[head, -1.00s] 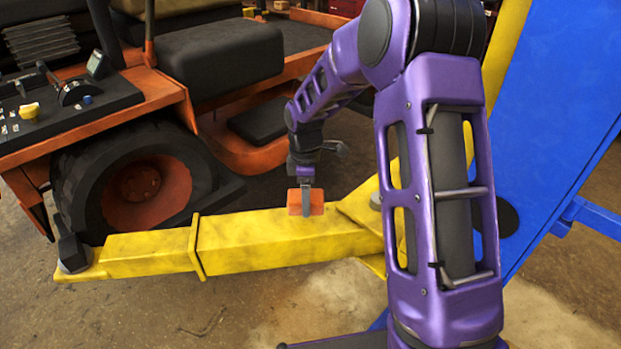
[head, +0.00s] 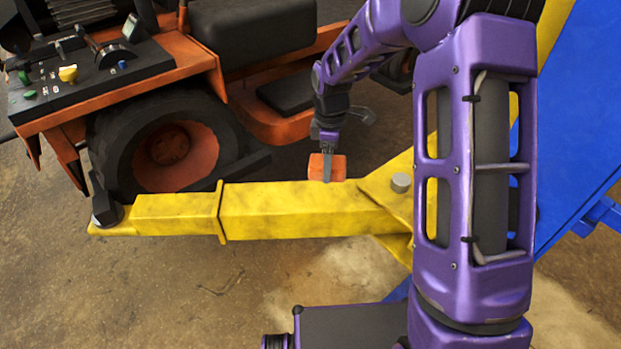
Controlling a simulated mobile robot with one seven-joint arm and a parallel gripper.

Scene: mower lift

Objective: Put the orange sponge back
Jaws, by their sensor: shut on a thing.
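The orange sponge (head: 340,169) is a small block held in my gripper (head: 327,172), just above or behind the top edge of the yellow lift arm (head: 290,208). A dark finger of my gripper runs down over the sponge's near face, and the other finger is hidden. My gripper is shut on the sponge. I cannot tell whether the sponge touches the lift arm.
An orange mower with a black seat (head: 255,30) and a black wheel (head: 165,150) stands behind the lift arm. A dark pad (head: 104,208) stands at the lift arm's left end. A blue lift part (head: 580,130) is at the right. Bare floor (head: 150,290) lies in front.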

